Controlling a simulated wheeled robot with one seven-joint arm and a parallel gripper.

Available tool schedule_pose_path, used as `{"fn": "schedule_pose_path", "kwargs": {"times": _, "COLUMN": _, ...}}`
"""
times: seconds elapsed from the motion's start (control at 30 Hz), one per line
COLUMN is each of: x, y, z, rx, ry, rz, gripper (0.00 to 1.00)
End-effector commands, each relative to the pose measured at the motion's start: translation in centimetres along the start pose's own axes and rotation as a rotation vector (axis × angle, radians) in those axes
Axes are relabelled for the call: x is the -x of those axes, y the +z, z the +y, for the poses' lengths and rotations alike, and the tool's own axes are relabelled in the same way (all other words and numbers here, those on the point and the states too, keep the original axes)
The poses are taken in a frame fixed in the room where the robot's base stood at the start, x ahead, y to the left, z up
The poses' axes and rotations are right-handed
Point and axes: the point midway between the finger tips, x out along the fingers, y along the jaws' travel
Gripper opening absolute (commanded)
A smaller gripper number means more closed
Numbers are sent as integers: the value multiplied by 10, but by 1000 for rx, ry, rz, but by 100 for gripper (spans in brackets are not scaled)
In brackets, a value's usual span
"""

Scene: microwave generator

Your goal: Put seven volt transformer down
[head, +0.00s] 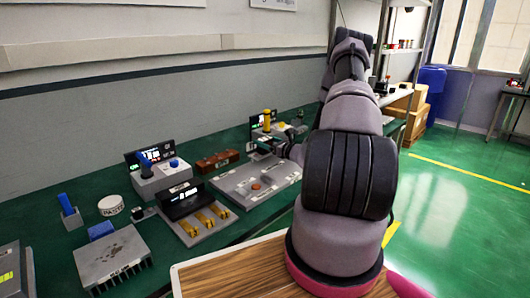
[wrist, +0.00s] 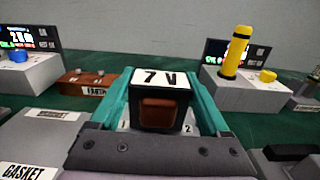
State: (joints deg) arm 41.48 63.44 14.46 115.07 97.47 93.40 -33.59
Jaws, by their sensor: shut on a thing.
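The seven volt transformer (wrist: 159,78) is a dark block with a white top marked "7 V" and a brown front panel. It shows upright in the middle of the wrist view. My gripper (wrist: 162,90) is shut on it, with teal fingers on both sides. A pale surface with small marks "1" and "2" shows beside its lower part; I cannot tell if the block touches it. In the head view my gripper (head: 277,146) is over the green bench by the far end of a grey plate (head: 232,185), and the transformer is not clear there.
A brown earth block (head: 217,161) stands left of my gripper. A station with a yellow handle (head: 267,118) is behind it, and one with a blue handle (head: 160,173) is at left. A unit with brass contacts (head: 208,219) and a finned heatsink (head: 115,259) are nearer.

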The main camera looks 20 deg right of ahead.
Motion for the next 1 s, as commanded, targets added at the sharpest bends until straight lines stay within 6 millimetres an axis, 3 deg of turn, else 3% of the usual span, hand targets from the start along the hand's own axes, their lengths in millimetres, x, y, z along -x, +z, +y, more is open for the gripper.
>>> {"fn": "schedule_pose_path", "kwargs": {"times": 0.4, "x": -1, "y": -40, "z": 0, "rx": 0, "ry": -2, "rz": -4, "gripper": 0}}
{"fn": "schedule_pose_path", "kwargs": {"times": 0.8, "x": -1, "y": -44, "z": 0, "rx": 1, "ry": -1, "rz": -4, "gripper": 0}}
{"fn": "schedule_pose_path", "kwargs": {"times": 0.83, "x": 0, "y": -46, "z": 0, "rx": 0, "ry": -1, "rz": -1, "gripper": 88}}
{"fn": "schedule_pose_path", "kwargs": {"times": 0.87, "x": 0, "y": -46, "z": 0, "rx": 0, "ry": -1, "rz": -1, "gripper": 99}}
{"fn": "schedule_pose_path", "kwargs": {"times": 1.0, "x": 0, "y": -45, "z": 0, "rx": 0, "ry": -1, "rz": -1, "gripper": 100}}
